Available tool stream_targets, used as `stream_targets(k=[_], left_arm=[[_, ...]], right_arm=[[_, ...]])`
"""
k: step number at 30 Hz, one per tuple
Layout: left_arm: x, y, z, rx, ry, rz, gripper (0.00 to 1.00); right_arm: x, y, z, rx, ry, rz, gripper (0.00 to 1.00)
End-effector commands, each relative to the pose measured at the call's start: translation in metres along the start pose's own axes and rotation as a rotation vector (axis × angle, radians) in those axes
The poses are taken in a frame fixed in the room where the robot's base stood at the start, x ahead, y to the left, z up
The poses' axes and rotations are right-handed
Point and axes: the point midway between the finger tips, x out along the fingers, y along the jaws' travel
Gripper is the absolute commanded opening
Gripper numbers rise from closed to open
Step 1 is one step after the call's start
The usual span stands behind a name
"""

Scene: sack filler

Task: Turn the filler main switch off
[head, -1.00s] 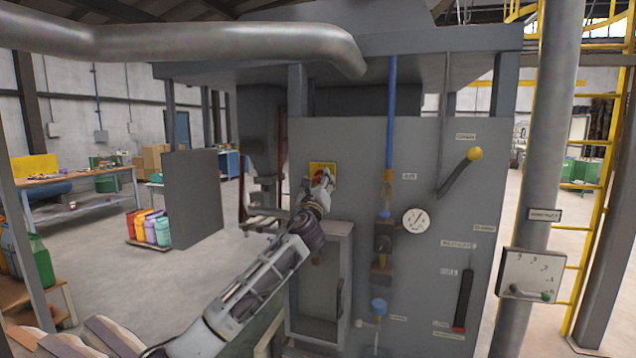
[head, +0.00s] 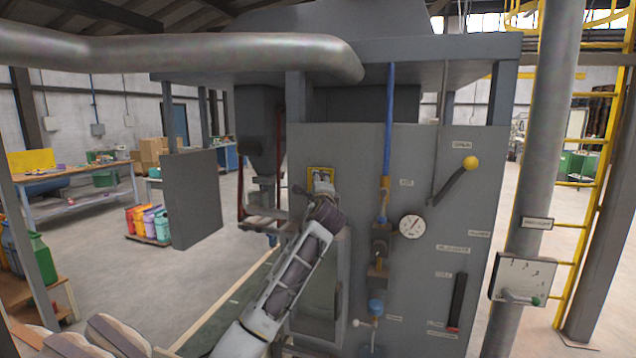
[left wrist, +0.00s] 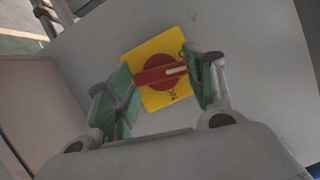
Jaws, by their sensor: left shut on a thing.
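The filler main switch is a red rotary knob (left wrist: 158,73) with a white-marked handle on a yellow plate (left wrist: 150,98), on the grey machine panel. In the head view the yellow plate (head: 312,173) shows at the panel's upper left, and the knob is mostly hidden behind my left gripper (head: 322,186). In the left wrist view my left gripper (left wrist: 165,92) has its green-padded fingers on either side of the knob, shut on its handle. The handle's white mark points right in that view. My right gripper is not in view.
Right of the switch, the panel carries a blue pipe (head: 388,120) with valves, a gauge (head: 411,227), a yellow-knobbed lever (head: 455,184) and a black slot lever (head: 457,300). An open-fronted box (head: 320,300) projects below the switch. A thick grey pipe (head: 200,42) crosses overhead.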

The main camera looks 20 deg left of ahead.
Motion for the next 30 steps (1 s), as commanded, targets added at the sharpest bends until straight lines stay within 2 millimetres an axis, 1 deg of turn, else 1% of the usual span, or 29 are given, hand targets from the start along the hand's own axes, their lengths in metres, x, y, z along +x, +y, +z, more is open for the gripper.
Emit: stream_targets(k=[1, 3, 10, 16, 26, 27, 30], left_arm=[[0.0, -0.002, 0.0, -0.033, 0.001, 0.017, 0.3], [0.0, -0.002, 0.0, -0.075, 0.0, 0.034, 0.3], [0.0, -0.001, 0.0, -0.167, 0.0, 0.073, 0.3], [0.0, 0.0, 0.0, -0.193, 0.0, 0.083, 0.3], [0.0, 0.0, 0.0, -0.195, 0.0, 0.084, 0.3], [0.0, 0.0, 0.0, -0.195, -0.001, 0.084, 0.57], [0.0, 0.0, 0.0, -0.195, 0.0, 0.083, 0.7]], right_arm=[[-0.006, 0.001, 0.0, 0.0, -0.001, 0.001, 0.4], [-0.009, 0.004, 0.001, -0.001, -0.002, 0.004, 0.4], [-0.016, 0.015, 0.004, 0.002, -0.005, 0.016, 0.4], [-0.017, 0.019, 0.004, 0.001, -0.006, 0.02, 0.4], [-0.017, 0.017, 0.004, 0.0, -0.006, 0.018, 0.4], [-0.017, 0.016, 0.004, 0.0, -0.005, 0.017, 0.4], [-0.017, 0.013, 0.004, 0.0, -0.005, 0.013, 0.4]])
